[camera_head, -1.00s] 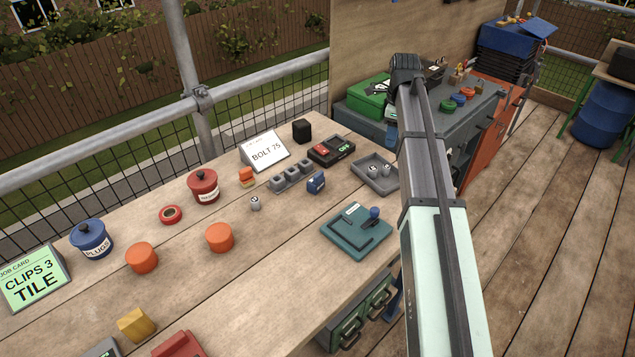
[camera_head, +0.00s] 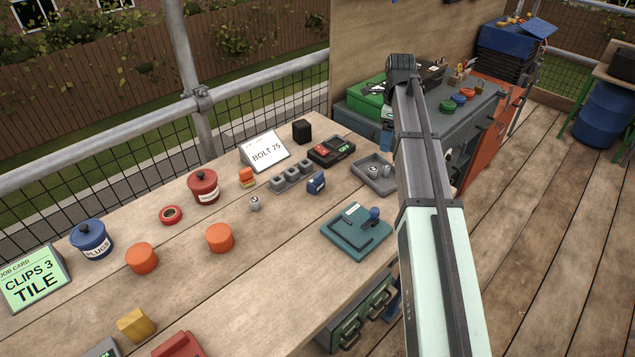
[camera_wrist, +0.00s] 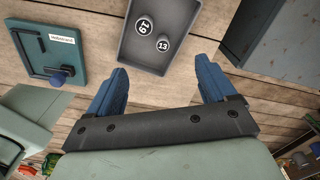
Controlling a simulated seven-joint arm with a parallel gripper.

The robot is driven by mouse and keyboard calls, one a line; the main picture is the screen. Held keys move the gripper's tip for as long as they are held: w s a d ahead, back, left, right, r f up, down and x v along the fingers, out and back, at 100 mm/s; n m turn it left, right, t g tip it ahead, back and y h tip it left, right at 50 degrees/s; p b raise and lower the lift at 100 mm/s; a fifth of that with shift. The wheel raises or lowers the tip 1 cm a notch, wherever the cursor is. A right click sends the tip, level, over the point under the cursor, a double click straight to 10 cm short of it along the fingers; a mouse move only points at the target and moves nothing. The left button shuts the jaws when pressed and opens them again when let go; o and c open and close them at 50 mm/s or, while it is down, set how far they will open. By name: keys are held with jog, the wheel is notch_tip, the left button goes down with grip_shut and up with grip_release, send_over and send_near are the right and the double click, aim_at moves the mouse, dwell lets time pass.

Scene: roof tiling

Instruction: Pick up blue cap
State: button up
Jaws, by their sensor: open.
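A small round blue item (camera_head: 458,99), which looks like the blue cap, lies on the grey cabinet top at the upper right of the head view. It sits between a red round item (camera_head: 468,92) and a green one (camera_head: 447,107). I cannot make out the blue cap in the wrist view. My gripper (camera_wrist: 158,88) shows in the wrist view with its two blue fingers wide apart and nothing between them. It is above the bench edge, beside a grey tray (camera_wrist: 128,52).
The grey tray holds two numbered round pieces. A teal board (camera_head: 340,243) with a blue knob is on the bench's right edge. The grey cabinet (camera_head: 440,135) stands beyond the bench, with a green box (camera_head: 366,98) on it. Jars and orange pieces occupy the bench's left.

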jog(key=s+a+n, duration=0.2)
jog(key=a, duration=1)
jog(key=r+m, duration=0.1)
jog(key=m, duration=0.3)
send_over(319, 174)
jog(key=shift+f, duration=6.7)
jog(key=shift+c, duration=0.5)
jog(key=c, duration=0.9)
jog(key=shift+c, duration=0.2)
